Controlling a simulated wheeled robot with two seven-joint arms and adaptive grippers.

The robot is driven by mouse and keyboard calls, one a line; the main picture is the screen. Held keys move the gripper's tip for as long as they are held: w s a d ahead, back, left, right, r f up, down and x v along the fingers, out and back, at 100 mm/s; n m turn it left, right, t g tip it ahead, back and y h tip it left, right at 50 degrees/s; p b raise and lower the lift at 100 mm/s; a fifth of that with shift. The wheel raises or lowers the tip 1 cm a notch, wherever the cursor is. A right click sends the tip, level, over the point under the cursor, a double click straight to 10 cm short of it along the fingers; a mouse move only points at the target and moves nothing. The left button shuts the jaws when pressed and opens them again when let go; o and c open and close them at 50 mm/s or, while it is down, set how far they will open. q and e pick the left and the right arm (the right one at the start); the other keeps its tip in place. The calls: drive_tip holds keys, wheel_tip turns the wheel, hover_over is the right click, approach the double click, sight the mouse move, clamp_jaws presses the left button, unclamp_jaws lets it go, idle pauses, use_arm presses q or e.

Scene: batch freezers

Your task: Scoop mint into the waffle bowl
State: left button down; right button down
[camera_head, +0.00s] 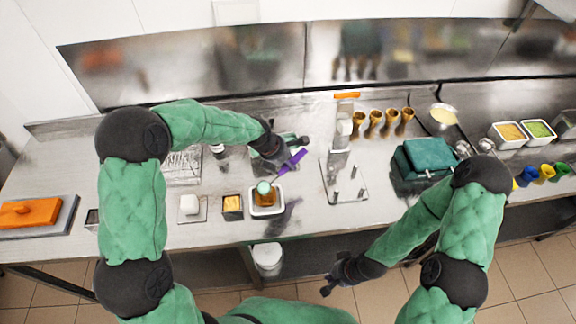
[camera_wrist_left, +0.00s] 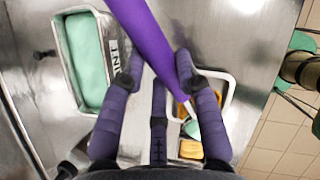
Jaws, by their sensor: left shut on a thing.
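My left gripper (camera_head: 272,150) is shut on the purple handle (camera_head: 292,162) of a scoop; the handle (camera_wrist_left: 146,40) also runs between my fingers in the left wrist view. The scoop's far end reaches over the waffle bowl (camera_head: 266,198), which sits in a white tray (camera_head: 254,211). Pale green mint (camera_head: 264,187) shows at that end, over the bowl; whether it touches the bowl is unclear. The tub of mint (camera_wrist_left: 84,55), with a lettered label, lies beside my fingers in the left wrist view. My right gripper (camera_head: 333,277) hangs empty, fingers apart, in front of the counter.
Left of the tray are a small dark container (camera_head: 232,205) with orange contents and a white block (camera_head: 190,204). A clear stand (camera_head: 343,180), waffle cones (camera_head: 376,122) and a teal box (camera_head: 424,158) stand to the right. An orange lid (camera_head: 30,212) lies far left.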

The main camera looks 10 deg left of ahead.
use_arm(q)
drive_tip(key=shift+s+a+r+t+h+b, duration=0.4)
drive_tip(key=shift+s+r+t+h+b, duration=0.15)
drive_tip(key=shift+b, duration=2.25)
drive_tip(key=a+r+t+h+b, duration=0.1)
drive_tip(key=b, duration=0.6)
drive_tip(key=s+a+r+t+h+b, duration=0.1)
drive_tip(key=b, duration=0.7)
drive_tip(key=shift+s+t+h, duration=0.25)
drive_tip(key=shift+s, duration=0.05)
drive_tip(key=s+a+t+h+b, duration=0.1)
drive_tip(key=b, duration=0.4)
drive_tip(key=s+a+r+t+h+b, duration=0.1)
drive_tip(key=b, duration=0.5)
drive_tip(key=shift+s+a+r, duration=0.1)
drive_tip(key=shift+s, duration=0.1)
drive_tip(key=shift+s+a+r+t+h, duration=0.1)
drive_tip(key=shift+r+t+h, duration=0.05)
drive_tip(key=shift+t+h, duration=0.15)
drive_tip(key=shift+s+a+r+t+h, duration=0.2)
drive_tip(key=shift+s+a+t+h, duration=0.05)
drive_tip(key=shift+t+h, duration=0.05)
drive_tip(key=shift+a, duration=0.1)
